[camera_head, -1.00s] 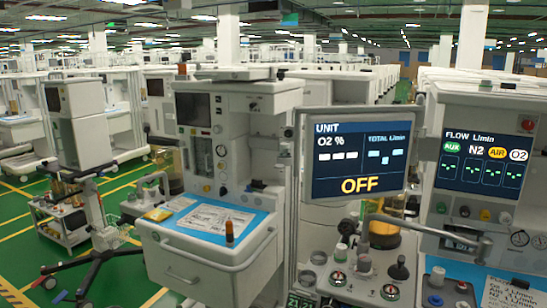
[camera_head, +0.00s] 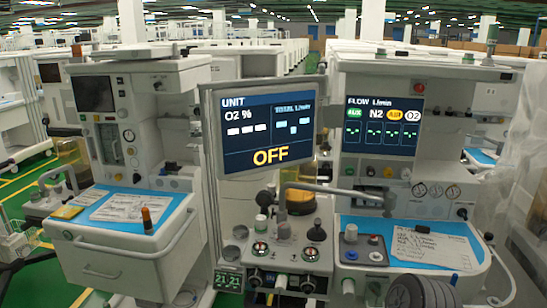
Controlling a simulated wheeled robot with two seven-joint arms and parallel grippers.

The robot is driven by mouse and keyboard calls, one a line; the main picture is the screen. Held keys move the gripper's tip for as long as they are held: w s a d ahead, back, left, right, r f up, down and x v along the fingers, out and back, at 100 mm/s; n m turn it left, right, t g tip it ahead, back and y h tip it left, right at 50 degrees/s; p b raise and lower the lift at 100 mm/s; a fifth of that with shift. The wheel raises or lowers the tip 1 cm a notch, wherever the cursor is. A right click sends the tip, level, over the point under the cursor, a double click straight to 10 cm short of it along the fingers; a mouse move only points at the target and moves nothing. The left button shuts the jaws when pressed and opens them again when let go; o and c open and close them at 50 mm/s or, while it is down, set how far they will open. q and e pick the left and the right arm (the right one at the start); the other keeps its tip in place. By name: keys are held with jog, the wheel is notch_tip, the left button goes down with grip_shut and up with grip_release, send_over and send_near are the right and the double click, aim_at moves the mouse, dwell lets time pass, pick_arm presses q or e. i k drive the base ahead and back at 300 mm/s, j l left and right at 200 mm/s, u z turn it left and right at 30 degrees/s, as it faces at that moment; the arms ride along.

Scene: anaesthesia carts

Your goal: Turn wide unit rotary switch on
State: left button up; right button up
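A wide anaesthesia unit stands in the middle and right of the head view. Its left screen (camera_head: 268,123) reads "UNIT", "O2 %" and "OFF" in yellow. Its right screen (camera_head: 383,122) reads "FLOW L/min" with AUX, N2, AIR and O2 labels. I cannot tell which control is the rotary switch. Neither gripper is visible; a dark ribbed part, probably mine, shows at the bottom right.
A second cart (camera_head: 130,150) with a blue worktop and drawer stands on the left, close to the wide unit. A horizontal grey arm (camera_head: 335,190) juts over the wide unit's panel. Translucent sheeting (camera_head: 525,180) hangs at the right. Green floor shows at the lower left.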

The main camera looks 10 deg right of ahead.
aim_at(463, 212)
jog(key=k+z, duration=0.1)
jog(key=z, duration=0.3)
jog(key=k+j+z, duration=0.1)
jog(key=z, duration=0.25)
jog(key=k+z, duration=0.1)
jog(key=z, duration=0.3)
